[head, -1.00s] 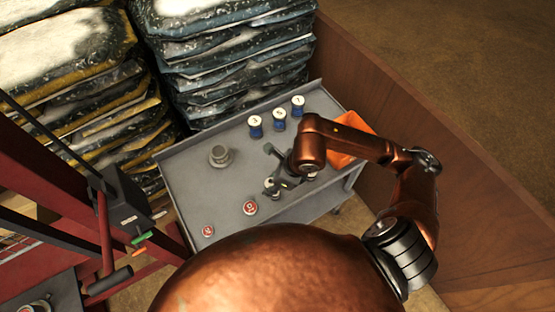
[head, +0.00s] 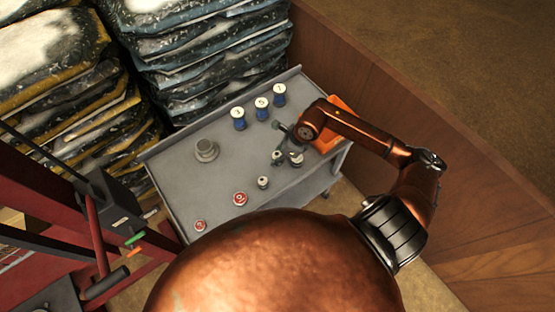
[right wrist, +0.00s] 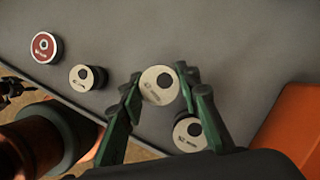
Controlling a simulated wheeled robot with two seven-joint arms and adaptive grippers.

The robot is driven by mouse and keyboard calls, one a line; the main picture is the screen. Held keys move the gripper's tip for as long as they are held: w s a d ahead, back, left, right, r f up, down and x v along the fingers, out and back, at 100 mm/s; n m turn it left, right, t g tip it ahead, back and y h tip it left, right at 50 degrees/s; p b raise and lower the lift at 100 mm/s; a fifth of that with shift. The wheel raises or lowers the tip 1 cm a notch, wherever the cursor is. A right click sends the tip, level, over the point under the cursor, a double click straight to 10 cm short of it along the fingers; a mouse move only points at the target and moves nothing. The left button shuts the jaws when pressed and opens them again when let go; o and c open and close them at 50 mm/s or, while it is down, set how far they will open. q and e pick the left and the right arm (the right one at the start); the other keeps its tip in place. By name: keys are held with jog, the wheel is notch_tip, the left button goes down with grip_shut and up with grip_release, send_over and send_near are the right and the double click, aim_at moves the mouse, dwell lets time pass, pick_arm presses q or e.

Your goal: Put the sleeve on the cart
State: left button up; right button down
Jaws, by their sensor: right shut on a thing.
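The sleeve seems to be the pale-topped round piece with a dark hole (right wrist: 159,85) between the fingers in the right wrist view. My right gripper (right wrist: 158,94) is shut on it. In the head view the same gripper (head: 279,150) is over the right part of the grey cart (head: 180,185), partly hidden by my arm. I cannot tell whether the held piece touches the cart top. Similar pale-topped pieces stand on either side, one to the left (head: 263,182) and one close to the right (head: 296,160). My left gripper is not in view.
Blue cylinders with white tops (head: 262,110) stand along the cart's back. A grey stepped round piece (head: 206,150) is left of them. Red-topped pieces (head: 240,199) sit near the front edge. An orange bin (head: 328,140) is at the right end. A red frame (head: 60,190) stands left.

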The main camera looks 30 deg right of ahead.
jog(key=shift+a+f, duration=0.15)
jog(key=shift+f, duration=1)
jog(key=shift+f, duration=0.2)
jog(key=c, duration=1.4)
grip_release()
jog(key=shift+s, duration=0.1)
jog(key=shift+c, duration=0.2)
jog(key=shift+r, duration=0.1)
jog(key=v, duration=1.2)
